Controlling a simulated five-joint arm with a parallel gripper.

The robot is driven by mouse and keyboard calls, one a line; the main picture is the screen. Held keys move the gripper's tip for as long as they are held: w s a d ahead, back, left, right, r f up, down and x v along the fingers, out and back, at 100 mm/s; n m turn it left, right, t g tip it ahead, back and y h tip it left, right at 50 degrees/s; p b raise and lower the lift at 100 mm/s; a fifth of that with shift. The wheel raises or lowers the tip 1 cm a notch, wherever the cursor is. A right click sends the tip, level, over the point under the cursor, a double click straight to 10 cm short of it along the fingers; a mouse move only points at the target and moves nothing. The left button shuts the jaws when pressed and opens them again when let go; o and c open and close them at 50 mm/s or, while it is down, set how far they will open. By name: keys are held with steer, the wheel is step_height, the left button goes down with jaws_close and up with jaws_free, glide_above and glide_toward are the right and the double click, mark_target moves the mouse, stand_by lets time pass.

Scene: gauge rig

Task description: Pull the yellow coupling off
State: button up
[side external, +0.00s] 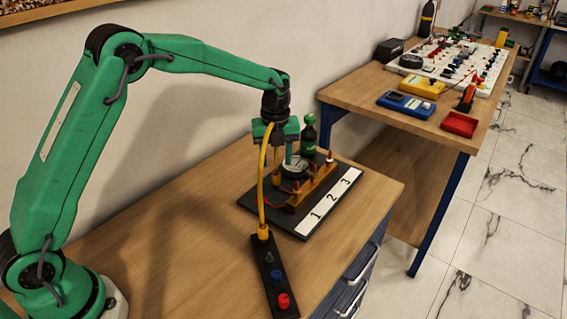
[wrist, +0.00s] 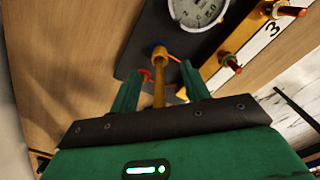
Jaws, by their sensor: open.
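In the side external view a yellow hose (side external: 262,180) runs from beside my gripper (side external: 284,157) down to a yellow fitting (side external: 263,233) on a black strip. In the wrist view a yellow coupling (wrist: 159,82) lies between my two fingers (wrist: 158,78), with a bluish end piece at its far end. The fingers are open, with gaps on both sides of it. My gripper points down over the dark base plate, close to the gauge. In the side external view the hose partly covers my gripper, so the coupling's seat there is hidden.
A round gauge (wrist: 200,10) stands beyond the fingers. The brass manifold (side external: 315,188) carries red-tipped fittings beside a white strip (side external: 330,203) numbered 1, 2, 3. The black strip (side external: 268,262) bears blue and red knobs. Bare wood lies left.

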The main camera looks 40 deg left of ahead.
mark_target(276, 173)
steer(key=shift+f, duration=3.25)
steer(key=shift+c, duration=0.5)
jaws_close()
